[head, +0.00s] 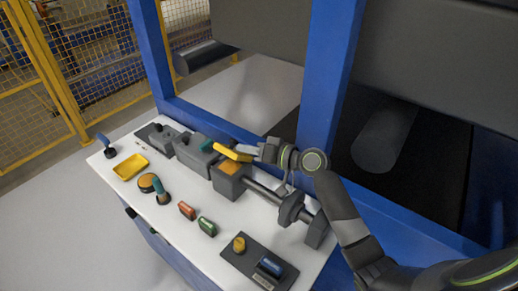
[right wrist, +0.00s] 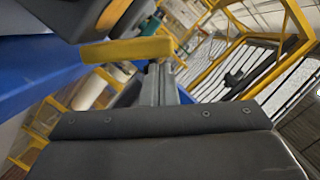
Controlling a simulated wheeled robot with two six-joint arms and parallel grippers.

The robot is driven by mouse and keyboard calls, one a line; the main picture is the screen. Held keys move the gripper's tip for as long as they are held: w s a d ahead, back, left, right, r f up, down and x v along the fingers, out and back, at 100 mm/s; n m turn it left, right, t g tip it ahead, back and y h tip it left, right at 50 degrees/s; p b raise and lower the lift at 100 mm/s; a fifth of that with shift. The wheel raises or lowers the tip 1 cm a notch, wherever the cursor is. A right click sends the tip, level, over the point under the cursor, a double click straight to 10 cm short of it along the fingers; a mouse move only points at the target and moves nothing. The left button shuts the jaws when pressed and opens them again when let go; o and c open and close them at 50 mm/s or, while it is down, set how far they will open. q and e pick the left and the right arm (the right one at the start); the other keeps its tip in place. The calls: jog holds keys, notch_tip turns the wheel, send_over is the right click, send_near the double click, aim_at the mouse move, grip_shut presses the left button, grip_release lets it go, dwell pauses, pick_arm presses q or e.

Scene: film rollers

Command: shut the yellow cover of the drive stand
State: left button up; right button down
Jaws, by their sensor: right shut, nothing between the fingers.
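The drive stand (head: 229,187) is a dark grey box in the middle of the white bench, with an orange patch on its top. Its yellow cover (head: 231,152) stands raised above the box, so it is open. The cover also shows as a yellow bar in the right wrist view (right wrist: 125,50). My right gripper (head: 255,152) is shut and empty, at the right end of the cover. Its closed fingers also show in the right wrist view (right wrist: 158,85), just below the cover; I cannot tell whether they touch it. My left gripper is not in view.
A grey shaft with a flange (head: 290,207) runs right from the stand. Grey blocks (head: 194,150) stand to its left. A yellow tray (head: 130,167), small coloured parts and a dark plate (head: 259,264) lie in front. A blue frame post (head: 330,80) rises behind.

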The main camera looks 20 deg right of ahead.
jog(key=shift+w+a+f, duration=0.1)
jog(key=shift+w+a, duration=0.05)
jog(key=shift+w, duration=0.1)
jog(key=shift+s+a+f+b, duration=0.3)
jog(key=shift+s+a, duration=0.05)
jog(key=shift+a, duration=0.1)
jog(key=shift+r, duration=0.1)
